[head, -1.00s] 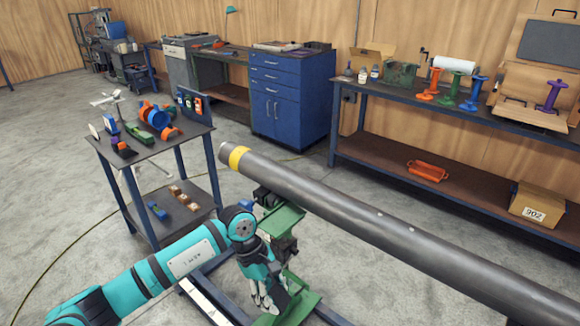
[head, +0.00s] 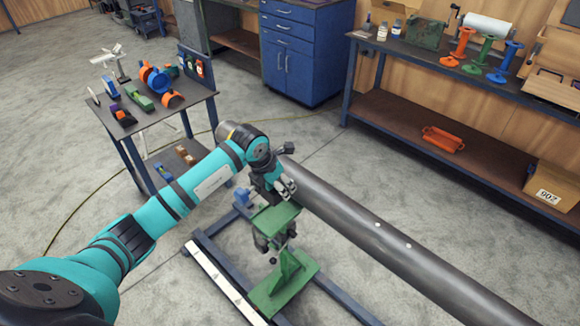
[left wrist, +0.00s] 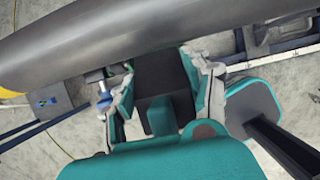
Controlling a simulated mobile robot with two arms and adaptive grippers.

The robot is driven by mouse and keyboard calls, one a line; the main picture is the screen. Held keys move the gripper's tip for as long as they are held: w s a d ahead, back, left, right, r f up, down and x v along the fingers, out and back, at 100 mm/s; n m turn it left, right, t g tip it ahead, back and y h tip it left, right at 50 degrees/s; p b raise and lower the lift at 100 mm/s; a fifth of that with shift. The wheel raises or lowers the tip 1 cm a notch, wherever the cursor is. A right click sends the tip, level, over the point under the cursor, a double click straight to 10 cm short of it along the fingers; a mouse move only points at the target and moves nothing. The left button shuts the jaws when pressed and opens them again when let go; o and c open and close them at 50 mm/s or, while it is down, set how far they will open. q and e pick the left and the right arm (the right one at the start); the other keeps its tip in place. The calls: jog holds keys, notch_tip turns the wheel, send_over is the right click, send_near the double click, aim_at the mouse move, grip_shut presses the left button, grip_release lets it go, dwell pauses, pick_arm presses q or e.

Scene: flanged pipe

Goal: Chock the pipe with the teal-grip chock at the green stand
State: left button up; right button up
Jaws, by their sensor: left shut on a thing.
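My left gripper (head: 283,188) is beside the pipe, above the green stand's top plate. In the left wrist view, my left gripper (left wrist: 165,82) is shut on the teal-grip chock (left wrist: 162,72), a dark block with a teal grip between the fingers. The pipe (left wrist: 130,38) lies just beyond the chock; I cannot tell if they touch. The head view mostly hides the chock. My right gripper is not in view.
A small table (head: 190,107) with coloured parts stands at the left. A workbench (head: 400,58) at the back right bears orange, green and blue stands. A blue cabinet (head: 303,50) is behind. Dark floor rails (head: 345,300) surround the stand's base; the floor in front is clear.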

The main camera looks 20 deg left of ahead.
pick_arm(q)
jog(key=shift+w, duration=0.35)
jog(key=shift+s, duration=0.1)
jog(key=shift+s+f+b, duration=0.6)
jog(key=shift+s+b, duration=0.1)
jog(key=shift+s, duration=0.1)
jog(key=x, duration=0.1)
jog(key=b+x, duration=0.1)
jog(key=x, duration=0.1)
jog(key=shift+s+a+f+b, duration=0.1)
jog(key=shift+s+a+b, duration=0.05)
jog(key=shift+s+b, duration=0.2)
jog(key=shift+f, duration=0.3)
jog(key=shift+f+b, duration=0.3)
jog(key=shift+b, duration=0.15)
jog(key=shift+f+b, duration=0.8)
jog(key=shift+f, duration=0.5)
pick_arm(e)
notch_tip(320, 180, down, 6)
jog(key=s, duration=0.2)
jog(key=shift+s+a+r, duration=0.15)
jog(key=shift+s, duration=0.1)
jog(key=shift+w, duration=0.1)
